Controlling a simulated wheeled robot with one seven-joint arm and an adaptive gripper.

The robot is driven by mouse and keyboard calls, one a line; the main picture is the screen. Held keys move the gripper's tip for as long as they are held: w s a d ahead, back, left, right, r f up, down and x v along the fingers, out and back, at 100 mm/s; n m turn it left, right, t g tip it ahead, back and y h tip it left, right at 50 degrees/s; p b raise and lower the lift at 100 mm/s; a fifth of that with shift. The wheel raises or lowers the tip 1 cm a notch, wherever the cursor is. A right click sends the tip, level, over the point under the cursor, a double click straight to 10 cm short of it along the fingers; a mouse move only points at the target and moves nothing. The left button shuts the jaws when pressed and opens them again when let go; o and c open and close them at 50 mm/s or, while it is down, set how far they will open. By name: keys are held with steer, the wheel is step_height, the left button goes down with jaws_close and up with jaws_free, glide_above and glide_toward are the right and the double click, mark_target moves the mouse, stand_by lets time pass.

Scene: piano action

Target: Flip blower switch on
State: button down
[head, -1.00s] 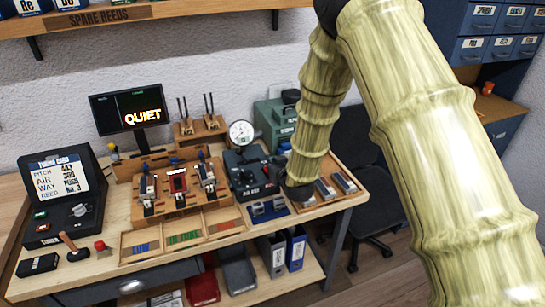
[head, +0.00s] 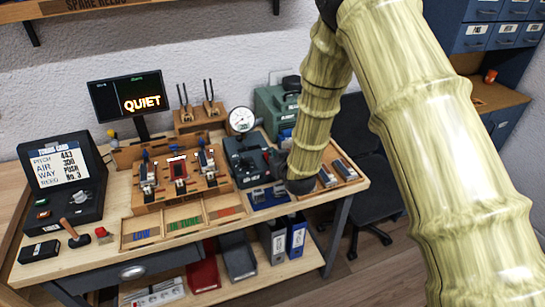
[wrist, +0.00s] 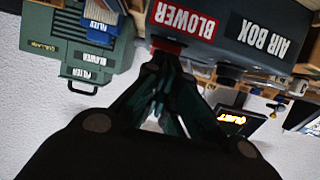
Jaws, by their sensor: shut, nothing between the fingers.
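The dark green air box (head: 240,152) stands on the bench, right of the wooden reed rack. In the wrist view, which is upside down, its grey-green face (wrist: 236,40) carries a red BLOWER label (wrist: 187,19) and an AIR BOX label. A small red part (wrist: 165,46), which may be the blower switch, shows just below that label. My gripper (wrist: 166,58) is shut and empty, its fingertips at or very near this red part; I cannot tell whether they touch. In the head view my gripper (head: 274,162) is beside the box's right side, partly hidden by my wrist.
A green blower filter case (wrist: 92,55) stands behind the air box, near the round gauge (head: 241,119). A screen (head: 128,101) reads QUIET. Small parts trays lie close to my wrist at the bench's right end. A dark chair stands beyond.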

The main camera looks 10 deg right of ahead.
steer(key=shift+r, duration=0.15)
steer(key=shift+r+p, duration=0.4)
steer(key=shift+r, duration=0.3)
step_height(320, 180, up, 4)
steer(key=shift+s+f+p, duration=0.15)
steer(key=shift+p, duration=0.75)
steer(key=f+b+v, duration=0.2)
steer(key=b+v, duration=0.1)
steer(key=v, duration=0.7)
steer(key=shift+s+b, duration=0.35)
steer(key=shift+s, duration=0.05)
steer(key=shift+d, duration=0.15)
